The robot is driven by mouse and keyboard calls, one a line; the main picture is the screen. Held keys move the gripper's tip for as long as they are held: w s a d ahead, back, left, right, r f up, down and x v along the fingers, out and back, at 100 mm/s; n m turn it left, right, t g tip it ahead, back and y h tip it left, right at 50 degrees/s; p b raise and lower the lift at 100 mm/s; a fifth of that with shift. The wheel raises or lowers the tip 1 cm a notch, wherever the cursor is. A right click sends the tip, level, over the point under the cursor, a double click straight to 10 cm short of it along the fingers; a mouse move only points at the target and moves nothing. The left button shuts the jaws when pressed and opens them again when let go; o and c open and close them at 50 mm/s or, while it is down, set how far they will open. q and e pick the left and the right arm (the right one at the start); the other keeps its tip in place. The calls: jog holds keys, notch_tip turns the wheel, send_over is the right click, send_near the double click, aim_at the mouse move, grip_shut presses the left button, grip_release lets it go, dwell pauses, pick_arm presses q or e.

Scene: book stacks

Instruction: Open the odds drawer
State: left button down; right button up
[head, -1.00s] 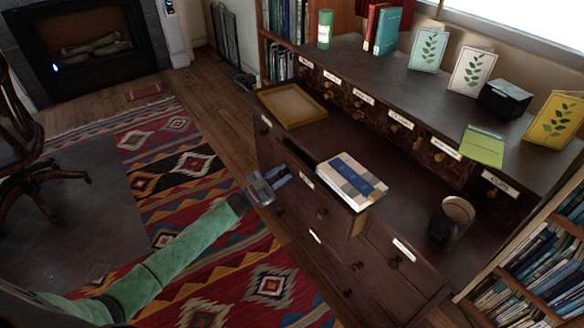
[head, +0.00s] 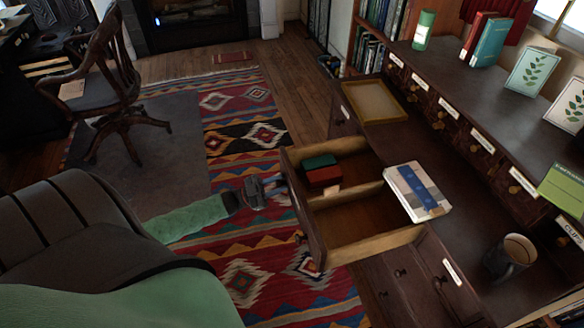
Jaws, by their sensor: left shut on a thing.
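A dark wooden drawer (head: 312,222) stands pulled well out of the desk, tilted in the picture with its front toward the rug. I cannot read a label on it. A divider splits its pale inside; one compartment holds a green item and a red item (head: 324,177), the other looks empty. My left gripper (head: 278,188) is at the outer face of the drawer front, shut on its handle, which the fingers and the front hide. My right gripper is not in view.
A book with a blue band (head: 418,190) lies on the desk top by the open drawer. A yellow tray (head: 374,100) lies further back, a dark mug (head: 511,254) nearer right.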

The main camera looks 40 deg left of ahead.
pick_arm(q)
jog(key=shift+s+a, duration=0.35)
jog(key=shift+s, duration=0.1)
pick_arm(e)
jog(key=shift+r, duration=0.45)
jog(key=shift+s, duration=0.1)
pick_arm(q)
jog(key=c, duration=1.1)
grip_release()
jog(key=b+v, duration=0.1)
jog(key=v, duration=0.6)
jog(key=shift+s+a+f, duration=0.25)
jog(key=shift+a, duration=0.05)
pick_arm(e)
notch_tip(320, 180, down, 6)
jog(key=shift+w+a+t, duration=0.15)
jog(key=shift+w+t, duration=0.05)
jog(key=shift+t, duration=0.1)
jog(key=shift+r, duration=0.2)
